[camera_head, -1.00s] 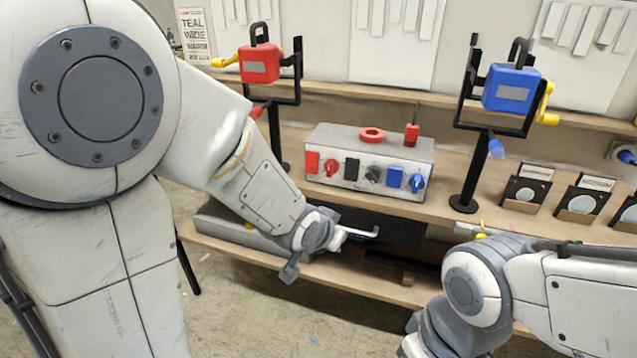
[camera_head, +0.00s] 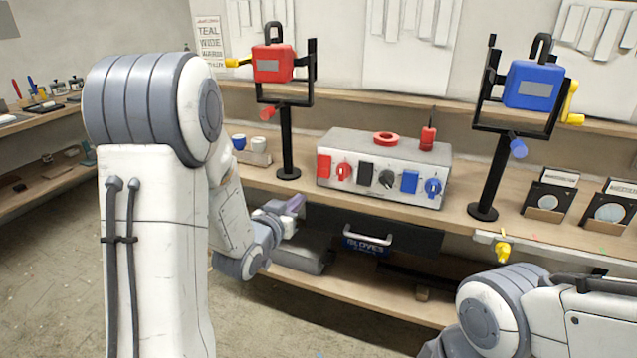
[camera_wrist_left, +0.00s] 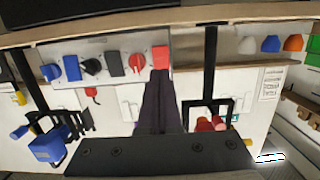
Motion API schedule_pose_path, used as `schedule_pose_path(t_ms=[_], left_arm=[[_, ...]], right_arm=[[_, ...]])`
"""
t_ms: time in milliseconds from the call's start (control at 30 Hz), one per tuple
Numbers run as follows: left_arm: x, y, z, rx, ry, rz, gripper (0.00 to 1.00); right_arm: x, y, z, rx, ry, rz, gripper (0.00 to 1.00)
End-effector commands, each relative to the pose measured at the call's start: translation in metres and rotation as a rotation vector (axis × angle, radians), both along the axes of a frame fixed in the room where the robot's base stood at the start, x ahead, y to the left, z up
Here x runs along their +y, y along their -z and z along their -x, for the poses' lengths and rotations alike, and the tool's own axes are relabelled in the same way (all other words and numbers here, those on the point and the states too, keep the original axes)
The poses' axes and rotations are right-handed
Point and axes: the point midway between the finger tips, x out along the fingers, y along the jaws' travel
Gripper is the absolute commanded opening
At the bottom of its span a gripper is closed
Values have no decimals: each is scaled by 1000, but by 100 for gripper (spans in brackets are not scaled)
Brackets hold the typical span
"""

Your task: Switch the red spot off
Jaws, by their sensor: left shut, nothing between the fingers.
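The red spot (camera_head: 272,64) hangs in a black stand at the left of the bench; I cannot tell whether it is lit. The grey control box (camera_head: 340,142) stands to its right. On its front are a red rocker switch (camera_head: 324,166) and a red knob (camera_head: 344,172), then black and blue pairs. My left gripper (camera_head: 296,204) is shut and empty, below and left of the box. In the left wrist view its closed fingers (camera_wrist_left: 160,74) point at the red rocker (camera_wrist_left: 160,57), overlapping its lower edge; contact is unclear. My right gripper is out of view.
The blue spot (camera_head: 531,86) stands on a black post (camera_head: 492,180) right of the box. A red ring (camera_head: 386,138) lies on the box. Small cups (camera_head: 239,142) stand left of the red spot's post.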

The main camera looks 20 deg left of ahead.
Motion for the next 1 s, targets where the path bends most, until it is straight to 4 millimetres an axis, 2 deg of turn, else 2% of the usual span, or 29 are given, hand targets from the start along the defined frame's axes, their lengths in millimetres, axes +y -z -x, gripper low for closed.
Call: schedule_pose_path(t_ms=[167, 400, 600, 800, 1000], left_arm=[[-2, 3, -24, 0, 3, 0, 0], [-4, 11, -76, 0, 3, 0, 0], [-5, 17, -112, 1, 2, 0, 0], [-5, 21, -131, 1, 1, 0, 0], [-5, 21, -135, 0, 0, 0, 0]], right_arm=[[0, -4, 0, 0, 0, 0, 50], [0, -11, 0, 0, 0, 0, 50], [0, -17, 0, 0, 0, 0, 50], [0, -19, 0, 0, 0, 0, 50], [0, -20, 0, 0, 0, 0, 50]])
